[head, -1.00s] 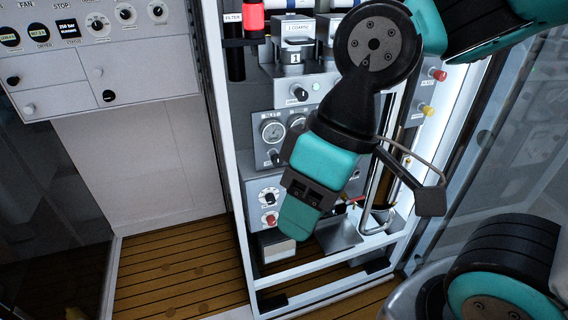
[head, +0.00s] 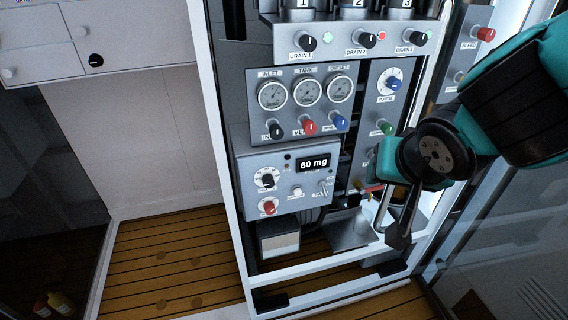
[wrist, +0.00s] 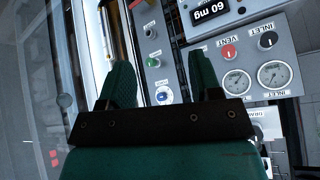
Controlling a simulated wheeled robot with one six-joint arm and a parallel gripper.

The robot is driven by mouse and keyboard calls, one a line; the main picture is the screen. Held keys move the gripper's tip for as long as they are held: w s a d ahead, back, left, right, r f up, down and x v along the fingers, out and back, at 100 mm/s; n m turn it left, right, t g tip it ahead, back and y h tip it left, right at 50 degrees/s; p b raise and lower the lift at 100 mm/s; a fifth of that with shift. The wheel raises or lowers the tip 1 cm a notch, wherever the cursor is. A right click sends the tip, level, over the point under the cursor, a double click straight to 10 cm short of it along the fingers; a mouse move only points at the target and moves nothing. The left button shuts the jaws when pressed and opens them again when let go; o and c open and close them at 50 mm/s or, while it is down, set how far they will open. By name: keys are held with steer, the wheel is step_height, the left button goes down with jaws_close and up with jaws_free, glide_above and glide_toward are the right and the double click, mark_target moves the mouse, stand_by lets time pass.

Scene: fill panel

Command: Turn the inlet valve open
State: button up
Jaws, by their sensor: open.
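The inlet valve is a black knob (head: 276,131) under the left gauge, at the left of a row with a red vent knob (head: 309,127) and a blue knob (head: 340,122). In the wrist view, the inlet knob (wrist: 268,40) shows upside down at the upper right, beyond the red vent knob (wrist: 229,51). My gripper (wrist: 162,78) is open and empty, its two fingers apart in front of the purge and green knob column. It is to the right of the inlet knob in the head view, where my arm hides most of the fingers.
A drain knob row (head: 357,40) juts out above the gauges. A grey box with a 60 mg display (head: 313,163) sits below. The blue purge knob (head: 394,84) and green knob (head: 386,128) are right of the gauges. The white cabinet frame (head: 222,165) bounds the left side.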

steer(key=w+a+f+t+b, duration=0.3)
steer(key=w+f+t+b, duration=0.2)
steer(key=f+b, duration=0.1)
steer(key=n+t+y+b, duration=0.3)
steer(key=t+y+b, duration=0.2)
steer(key=y, duration=0.1)
glide_toward(278, 134)
steer(key=p+x, duration=0.4)
steer(key=p, duration=0.1)
steer(key=p+x, duration=0.5)
steer(key=shift+w+a+r+p, duration=0.1)
steer(key=shift+w+r+p, duration=0.15)
steer(key=shift+p, duration=0.1)
steer(key=shift+w+a+f, duration=0.1)
steer(key=shift+w+f, duration=0.1)
steer(key=shift+w, duration=0.05)
steer(key=c, duration=0.9)
